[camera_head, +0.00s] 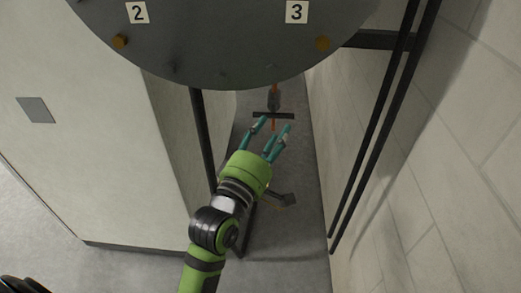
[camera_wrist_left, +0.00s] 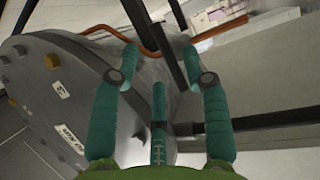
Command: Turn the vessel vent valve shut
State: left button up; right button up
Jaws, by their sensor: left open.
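The vent valve appears in the head view as a dark fitting on a copper pipe below the vessel (camera_head: 220,60), with a dark crossbar handle (camera_head: 258,116) set across it. My left gripper (camera_head: 275,123) has teal fingers and a green palm. It is open, with its fingertips close to the handle's lower side. I cannot tell whether they touch it. In the left wrist view the open fingers (camera_wrist_left: 160,52) point toward a copper pipe (camera_wrist_left: 146,47) and dark bars. I cannot tell which dark bar there is the handle. My right gripper is not in view.
A pale cabinet (camera_head: 90,130) stands on the left and a pale block wall (camera_head: 440,160) on the right, leaving a narrow gap. Dark vertical pipes (camera_head: 375,130) run along the wall. A dark leg (camera_head: 202,130) stands left of my gripper. A dark fitting (camera_head: 287,200) sits lower, beside my wrist.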

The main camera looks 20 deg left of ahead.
pick_arm(q)
jog(key=v, duration=0.5)
jog(key=shift+s+f, duration=0.1)
jog(key=shift+s, duration=0.2)
notch_tip(320, 180, down, 18)
jog(key=w+d+m+g, duration=0.2)
jog(key=w+m+g, duration=0.1)
jog(key=m+g, duration=0.1)
jog(key=s+f+m+g, duration=0.2)
jog(key=s+f+g, duration=0.1)
jog(key=f, duration=0.8)
jog(key=s+f+m+g, duration=0.2)
jog(key=s+f+m, duration=0.1)
jog(key=f, duration=0.8)
jog(key=s+f+m+g, duration=0.25)
jog(key=s+f, duration=0.35)
jog(key=f, duration=0.3)
jog(key=s+a+f+m+g, duration=0.2)
jog(key=s+f, duration=0.3)
jog(key=s, duration=0.4)
jog(key=s+a+f+m+g+y, duration=0.1)
jog(key=s+a+f+m+g, duration=0.1)
jog(key=s+f, duration=0.4)
jog(key=s+a+f+m+g+y, duration=0.1)
jog(key=s+a+f, duration=0.4)
jog(key=s, duration=0.7)
jog(key=shift+s+a+f+m+g, duration=0.2)
jog(key=shift+s+f+m+g, duration=0.2)
jog(key=shift+m+g, duration=0.55)
